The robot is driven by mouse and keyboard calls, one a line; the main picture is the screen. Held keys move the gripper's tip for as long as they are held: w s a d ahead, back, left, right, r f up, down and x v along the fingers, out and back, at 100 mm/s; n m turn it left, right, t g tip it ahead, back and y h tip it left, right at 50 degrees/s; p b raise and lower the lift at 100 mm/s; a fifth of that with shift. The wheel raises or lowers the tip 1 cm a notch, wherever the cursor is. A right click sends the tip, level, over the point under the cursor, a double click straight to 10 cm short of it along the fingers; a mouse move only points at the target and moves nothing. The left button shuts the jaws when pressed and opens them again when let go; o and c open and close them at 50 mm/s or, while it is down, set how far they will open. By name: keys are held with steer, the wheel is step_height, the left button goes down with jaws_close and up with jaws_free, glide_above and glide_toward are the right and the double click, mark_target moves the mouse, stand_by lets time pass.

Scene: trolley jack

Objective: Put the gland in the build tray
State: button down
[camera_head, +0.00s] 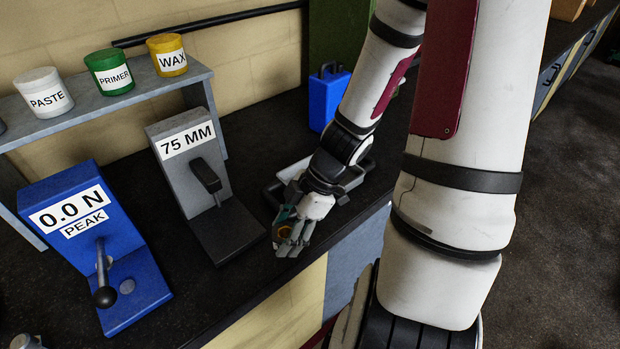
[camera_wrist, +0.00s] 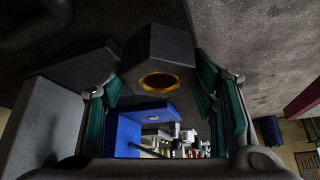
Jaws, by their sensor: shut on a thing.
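The gland is a dark hexagonal piece with a brass-coloured ring round its bore (camera_wrist: 165,45). In the wrist view it sits between the teal finger pads of my gripper (camera_wrist: 162,100). In the head view my gripper (camera_head: 290,238) is shut on the gland (camera_head: 284,232), at the front edge of the bench, mostly covered by the fingers. A pale tray with dark handles (camera_head: 354,180), which looks like the build tray, lies on the bench just behind my gripper. My wrist hides much of it, and its inside cannot be fully seen.
A grey stand marked 75 MM (camera_head: 187,160) is left of my gripper, and a blue gauge marked 0.0 N (camera_head: 75,225) is farther left. A blue case (camera_head: 325,98) stands behind the tray. A shelf (camera_head: 130,100) bears paste, primer and wax pots.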

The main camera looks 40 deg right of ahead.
steer(key=d+m+b, duration=0.1)
steer(key=d, duration=0.3)
steer(key=s+d+m+t+b, duration=0.1)
steer(key=d, duration=0.3)
steer(key=s+d+m+h+b, duration=0.1)
steer(key=d+b, duration=0.1)
steer(key=d, duration=0.2)
steer(key=shift+s+d+r+m+t, duration=0.15)
steer(key=shift+r+m+t, duration=0.05)
steer(key=shift+m+t, duration=0.2)
steer(key=w+d, duration=0.2)
steer(key=w, duration=0.2)
steer(key=w+d+f+p, duration=0.1)
steer(key=w+d, duration=0.1)
steer(key=w, duration=0.3)
steer(key=w+d, duration=0.2)
steer(key=w, duration=0.3)
steer(key=shift+w+f+p, duration=0.1)
steer(key=shift+f+p, duration=0.1)
steer(key=shift+p, duration=0.15)
steer(key=shift+w, duration=0.1)
steer(key=shift+f+p, duration=0.35)
steer(key=shift+f, duration=1.4)
steer(key=shift+f, duration=0.2)
steer(key=c, duration=0.6)
jaws_free()
steer(key=shift+c, duration=0.2)
steer(key=shift+r, duration=0.1)
